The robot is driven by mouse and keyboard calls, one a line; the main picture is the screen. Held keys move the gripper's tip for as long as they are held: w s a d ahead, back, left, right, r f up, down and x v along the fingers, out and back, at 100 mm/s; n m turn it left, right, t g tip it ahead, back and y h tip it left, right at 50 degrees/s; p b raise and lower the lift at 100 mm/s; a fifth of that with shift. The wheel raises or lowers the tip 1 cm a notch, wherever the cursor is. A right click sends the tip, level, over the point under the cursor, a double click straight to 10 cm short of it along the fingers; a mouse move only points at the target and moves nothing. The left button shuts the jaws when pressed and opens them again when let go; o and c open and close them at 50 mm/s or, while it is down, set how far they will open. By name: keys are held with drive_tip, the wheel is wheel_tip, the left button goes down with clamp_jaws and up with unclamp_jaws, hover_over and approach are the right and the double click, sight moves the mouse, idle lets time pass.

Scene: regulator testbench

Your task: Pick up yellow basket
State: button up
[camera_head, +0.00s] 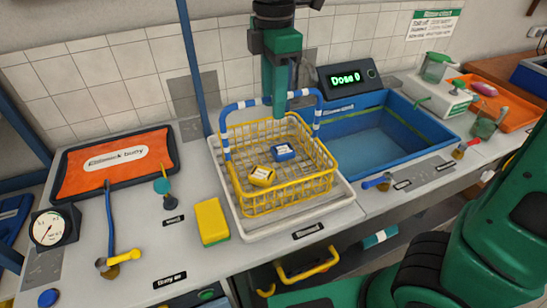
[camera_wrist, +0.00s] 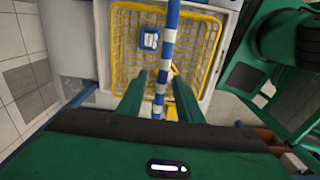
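The yellow wire basket (camera_head: 290,191) stands on a white tray (camera_head: 249,226) on the counter. Its blue-and-white handle (camera_head: 244,103) is raised in an arch over it. A yellow block (camera_head: 262,176) and a blue block (camera_head: 284,152) lie inside. My gripper (camera_head: 279,112) points down at the top bar of the handle. In the wrist view, the open fingers of my gripper (camera_wrist: 161,76) are apart, with the handle (camera_wrist: 167,48) running between them and gaps on both sides. The basket (camera_wrist: 123,45) shows below, with the blue block (camera_wrist: 150,39) in it.
A blue sink basin (camera_head: 385,130) and a display box (camera_head: 347,77) are right of and behind the basket. A yellow sponge-like block (camera_head: 211,221) lies left of the tray. An orange tray (camera_head: 115,163), a gauge (camera_head: 52,228) and a yellow-ended lever (camera_head: 120,258) are farther left.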

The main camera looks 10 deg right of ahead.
clamp_jaws()
idle(1.4)
